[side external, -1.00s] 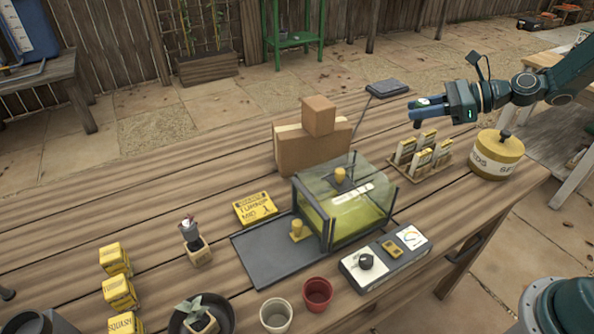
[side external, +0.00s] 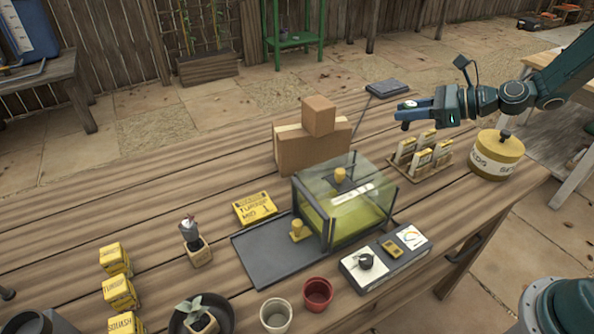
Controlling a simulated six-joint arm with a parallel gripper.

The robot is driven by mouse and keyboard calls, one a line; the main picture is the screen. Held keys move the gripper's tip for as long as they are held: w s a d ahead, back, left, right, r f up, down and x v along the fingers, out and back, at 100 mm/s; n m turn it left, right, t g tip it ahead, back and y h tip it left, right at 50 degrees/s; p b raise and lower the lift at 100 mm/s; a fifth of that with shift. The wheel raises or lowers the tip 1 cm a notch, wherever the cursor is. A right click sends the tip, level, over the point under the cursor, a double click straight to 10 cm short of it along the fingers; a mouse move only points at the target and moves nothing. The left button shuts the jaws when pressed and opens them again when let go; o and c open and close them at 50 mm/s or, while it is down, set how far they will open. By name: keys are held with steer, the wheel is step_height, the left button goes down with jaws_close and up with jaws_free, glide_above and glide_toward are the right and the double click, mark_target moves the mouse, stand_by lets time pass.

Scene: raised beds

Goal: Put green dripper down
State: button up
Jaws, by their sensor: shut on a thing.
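My gripper (side external: 403,113) is at the upper right, above the table and left of the yellow seed tin. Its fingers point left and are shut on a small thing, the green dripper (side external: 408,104). Only a small pale and greenish bit of it shows at the fingertips; the fingers hide the rest. The gripper is in the air, clear of the wooden table (side external: 200,180).
A rack of seed packets (side external: 425,155) and the yellow seed tin (side external: 497,160) stand below the arm. A clear-lidded box (side external: 345,200), stacked cardboard boxes (side external: 310,150) and a control panel (side external: 385,260) fill the middle. Bare planks lie at the left.

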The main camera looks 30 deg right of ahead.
steer(key=shift+w+a+f+m+t+h, duration=0.15)
steer(key=shift+a+m+t+h, duration=0.35)
steer(key=shift+a+m+h, duration=0.5)
steer(key=shift+s+a+f+m+t+h, duration=0.1)
steer(key=shift+a+m+t+h, duration=0.4)
steer(key=shift+a+m+h, duration=0.45)
steer(key=shift+w, duration=0.2)
